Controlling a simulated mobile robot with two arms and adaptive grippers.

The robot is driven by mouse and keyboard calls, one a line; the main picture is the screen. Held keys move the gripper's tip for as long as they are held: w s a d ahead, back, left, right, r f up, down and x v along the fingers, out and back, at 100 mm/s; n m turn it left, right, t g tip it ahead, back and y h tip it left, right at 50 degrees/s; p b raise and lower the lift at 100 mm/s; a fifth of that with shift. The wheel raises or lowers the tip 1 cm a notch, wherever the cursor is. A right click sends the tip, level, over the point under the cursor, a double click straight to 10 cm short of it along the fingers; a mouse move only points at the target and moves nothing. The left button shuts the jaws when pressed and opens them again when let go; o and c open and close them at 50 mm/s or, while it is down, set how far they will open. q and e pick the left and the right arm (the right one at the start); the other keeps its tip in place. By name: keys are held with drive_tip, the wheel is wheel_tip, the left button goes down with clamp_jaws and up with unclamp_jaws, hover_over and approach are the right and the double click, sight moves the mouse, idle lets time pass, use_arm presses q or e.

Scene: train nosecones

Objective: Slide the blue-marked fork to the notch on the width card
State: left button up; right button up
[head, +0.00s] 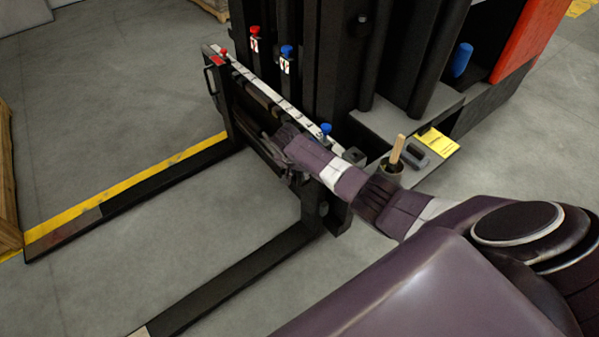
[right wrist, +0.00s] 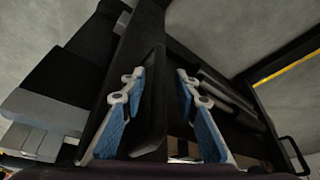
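The forklift carriage carries two black forks. The nearer fork (head: 240,275) has a blue knob (head: 325,130) at the top of its shank. The farther fork (head: 150,190) has a red knob (head: 223,52). A pale bar with dark marks (head: 270,92) runs along the carriage top. A yellow card (head: 437,142) lies on the truck's ledge; I cannot tell whether it is the width card. My right gripper (head: 287,147) is at the carriage, beside the nearer fork's shank. In the right wrist view its blue-padded fingers (right wrist: 165,118) are apart, with a dark plate (right wrist: 150,105) between them.
Red-topped (head: 255,43) and blue-topped (head: 286,62) tagged levers stand behind the carriage. A cup with a wooden stick (head: 392,165) and a dark grey handle-shaped item sit on the ledge. A wooden crate (head: 8,185) stands at the left edge. Floor between the forks is clear.

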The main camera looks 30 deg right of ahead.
drive_tip(key=shift+a, duration=0.1)
drive_tip(key=v, duration=1.2)
